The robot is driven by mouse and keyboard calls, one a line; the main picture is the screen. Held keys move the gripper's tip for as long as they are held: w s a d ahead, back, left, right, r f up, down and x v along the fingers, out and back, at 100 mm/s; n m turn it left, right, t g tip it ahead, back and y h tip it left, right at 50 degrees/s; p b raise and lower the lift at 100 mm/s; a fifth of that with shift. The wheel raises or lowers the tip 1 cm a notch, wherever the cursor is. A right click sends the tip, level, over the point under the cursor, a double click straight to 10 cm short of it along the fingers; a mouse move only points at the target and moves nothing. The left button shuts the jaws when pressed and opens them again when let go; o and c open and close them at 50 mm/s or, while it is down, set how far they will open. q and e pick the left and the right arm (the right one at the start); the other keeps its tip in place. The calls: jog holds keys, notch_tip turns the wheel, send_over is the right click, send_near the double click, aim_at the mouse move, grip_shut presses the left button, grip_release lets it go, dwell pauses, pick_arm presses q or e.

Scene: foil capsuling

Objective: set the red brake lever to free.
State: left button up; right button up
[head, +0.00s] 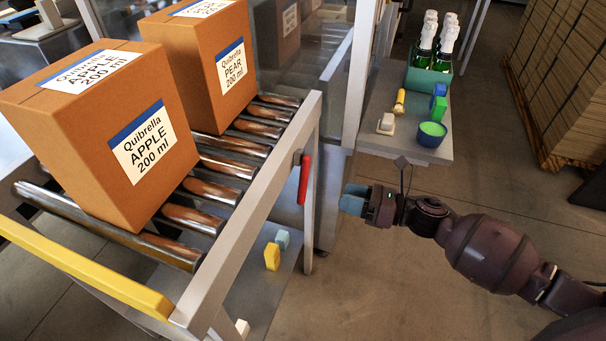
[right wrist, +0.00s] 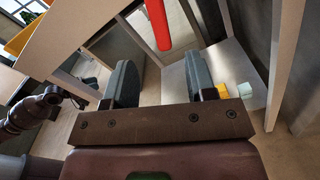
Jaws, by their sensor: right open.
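The red brake lever (head: 305,180) hangs from a pivot on the near side rail of the roller conveyor, pointing down along the frame leg. In the right wrist view the lever (right wrist: 158,22) shows at the top, ahead of and between the finger directions. My right gripper (head: 354,200) is to the right of the lever, apart from it, pointing left toward the frame. In the right wrist view its two grey fingers (right wrist: 162,80) are spread with nothing between them. A dark arm at the left of that view looks like my left one; its gripper (right wrist: 74,97) is too small to read.
Two cartons, APPLE (head: 128,150) and PEAR (head: 210,65), stand on the rollers (head: 225,166). A yellow bar (head: 85,270) crosses the conveyor's end. Yellow and blue blocks (head: 272,256) lie on a lower shelf. A side table (head: 385,142) holds bottles and a bowl.

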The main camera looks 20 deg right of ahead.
aim_at(307, 186)
jog(key=shift+n, duration=0.3)
jog(key=x, duration=0.9)
jog(key=shift+w+a, duration=0.2)
jog(key=shift+a, duration=0.15)
jog(key=shift+w+a, duration=0.3)
jog(key=shift+a, duration=0.1)
pick_arm(q)
jog(key=shift+s+f, duration=0.15)
jog(key=shift+s, duration=0.15)
pick_arm(e)
jog(key=shift+c, duration=0.5)
grip_shut()
